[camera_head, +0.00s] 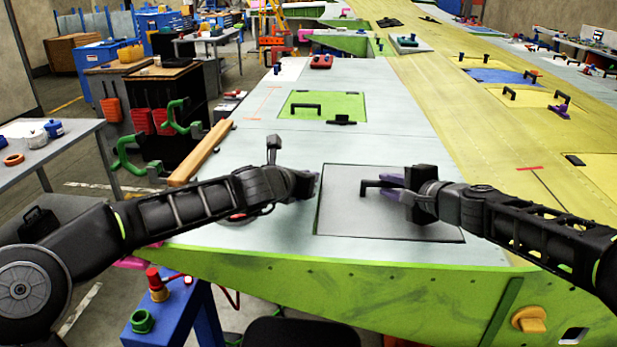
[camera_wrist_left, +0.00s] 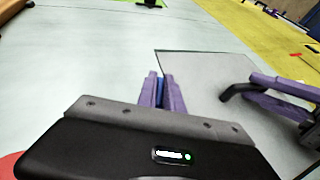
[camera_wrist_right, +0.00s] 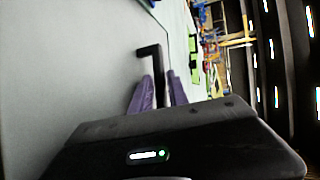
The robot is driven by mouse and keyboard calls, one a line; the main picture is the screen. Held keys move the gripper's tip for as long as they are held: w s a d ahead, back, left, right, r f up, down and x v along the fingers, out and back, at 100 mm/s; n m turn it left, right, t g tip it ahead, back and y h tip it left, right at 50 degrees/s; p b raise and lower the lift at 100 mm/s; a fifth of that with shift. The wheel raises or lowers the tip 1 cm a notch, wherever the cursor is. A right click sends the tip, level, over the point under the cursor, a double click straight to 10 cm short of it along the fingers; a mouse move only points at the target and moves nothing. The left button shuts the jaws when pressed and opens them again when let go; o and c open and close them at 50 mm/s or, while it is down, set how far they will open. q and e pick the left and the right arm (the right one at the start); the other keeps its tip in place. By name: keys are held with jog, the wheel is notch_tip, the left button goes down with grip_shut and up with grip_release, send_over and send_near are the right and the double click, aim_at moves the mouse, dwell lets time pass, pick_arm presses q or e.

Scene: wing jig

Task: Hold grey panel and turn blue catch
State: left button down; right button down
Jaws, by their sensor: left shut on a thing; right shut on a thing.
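The grey panel (camera_head: 350,215) lies in its opening in the wing skin, with a black handle (camera_head: 368,186) on top. My right gripper (camera_head: 392,190) is shut on that handle; the handle also shows between its purple fingers in the right wrist view (camera_wrist_right: 150,62). My left gripper (camera_head: 314,186) is at the panel's left edge. In the left wrist view its purple fingers (camera_wrist_left: 164,92) are shut on the blue catch (camera_wrist_left: 159,84), of which only a small part shows between them. The panel's corner (camera_wrist_left: 200,58) is just right of these fingers.
A green panel (camera_head: 345,105) with black handles lies farther up the wing. A wooden bar (camera_head: 202,152) lies along the wing's left edge, beside green clamps (camera_head: 128,150). A red round thing (camera_wrist_left: 8,165) shows near my left gripper. The skin between the panels is mostly clear.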

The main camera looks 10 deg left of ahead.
pick_arm(q)
jog(key=shift+f+n+t+y, duration=0.15)
jog(key=shift+n+t+y, duration=0.05)
jog(key=shift+n+y, duration=0.85)
jog(key=shift+f+n+t+y, duration=0.15)
jog(key=shift+n+t+y, duration=0.05)
jog(key=shift+n+y, duration=0.85)
pick_arm(e)
jog(key=shift+d+f, duration=0.1)
jog(key=shift+f, duration=0.1)
pick_arm(q)
jog(key=shift+a, duration=0.1)
jog(key=c, duration=1.5)
grip_release()
jog(key=shift+r, duration=0.1)
jog(key=shift+s+r, duration=0.1)
jog(key=shift+s+r, duration=0.3)
jog(key=shift+s, duration=0.2)
jog(key=v, duration=1)
jog(key=shift+s, duration=0.4)
pick_arm(e)
jog(key=shift+r, duration=0.1)
